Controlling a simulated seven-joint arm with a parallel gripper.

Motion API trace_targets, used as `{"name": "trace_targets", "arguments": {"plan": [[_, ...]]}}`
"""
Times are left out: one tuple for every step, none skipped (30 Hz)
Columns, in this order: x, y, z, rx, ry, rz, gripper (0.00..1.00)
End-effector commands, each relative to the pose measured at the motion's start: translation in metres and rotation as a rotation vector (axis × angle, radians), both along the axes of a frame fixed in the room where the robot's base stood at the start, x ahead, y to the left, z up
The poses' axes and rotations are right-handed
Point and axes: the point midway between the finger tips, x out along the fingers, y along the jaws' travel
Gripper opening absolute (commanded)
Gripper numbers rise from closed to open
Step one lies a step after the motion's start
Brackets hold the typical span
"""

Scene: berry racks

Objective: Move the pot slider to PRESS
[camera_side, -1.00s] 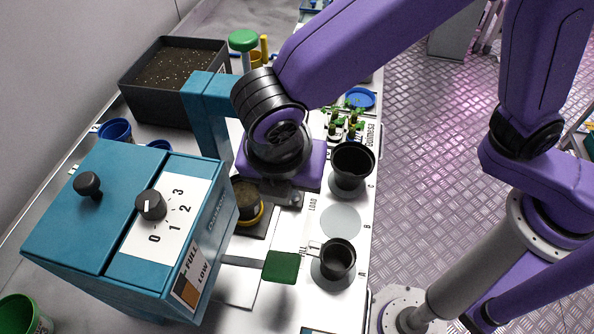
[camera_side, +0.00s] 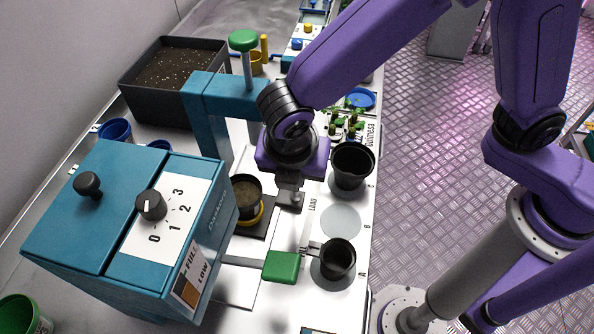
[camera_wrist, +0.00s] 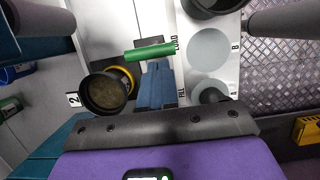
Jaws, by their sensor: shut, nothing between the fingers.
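A dark pot with soil inside and a yellow ring around it (camera_side: 248,192) stands on a dark slider plate (camera_side: 262,229), between the blue dispenser box and the blue press frame (camera_side: 206,118). The pot also shows left of the fingers in the wrist view (camera_wrist: 104,93). My gripper (camera_side: 290,203) is shut and empty, pointing down just right of the pot, near the LOAD mark; a gap to the pot shows. In the wrist view, the shut fingers (camera_wrist: 157,82) point at a green bar (camera_wrist: 148,53). The PRESS mark is not readable.
The blue dispenser box (camera_side: 125,215) with a dial stands left. A green block (camera_side: 281,267) lies near the FILL mark. Black pots (camera_side: 351,168) and (camera_side: 338,258) stand right, with an empty grey disc (camera_side: 341,222) between. A soil tray (camera_side: 175,68) is behind.

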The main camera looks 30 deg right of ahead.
Motion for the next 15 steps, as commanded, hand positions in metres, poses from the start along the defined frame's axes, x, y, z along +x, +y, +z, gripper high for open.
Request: {"name": "trace_targets", "arguments": {"plan": [[0.003,-0.003,0.0,0.0,0.0,-0.002,0.0],[0.005,-0.005,0.0,-0.001,-0.001,-0.004,0.0],[0.01,-0.01,0.0,0.0,-0.001,-0.005,0.0],[0.015,-0.014,0.0,0.0,0.0,-0.005,0.0],[0.02,-0.02,0.0,0.001,-0.001,-0.007,0.0],[0.028,-0.028,0.0,-0.001,-0.001,-0.009,0.0],[0.034,-0.034,0.0,-0.001,-0.001,-0.009,0.0],[0.04,-0.039,0.0,0.0,0.0,-0.009,0.0],[0.047,-0.047,0.0,0.0,0.0,-0.009,0.0],[0.052,-0.052,0.0,-0.002,0.0,-0.009,0.0],[0.057,-0.057,0.0,-0.001,0.0,-0.008,0.0],[0.062,-0.062,0.0,0.0,0.0,-0.006,0.0],[0.066,-0.066,0.0,0.0,0.0,-0.006,0.0],[0.069,-0.069,0.0,0.0,0.0,-0.006,0.0],[0.072,-0.072,0.0,-0.001,0.001,-0.005,0.0]]}}
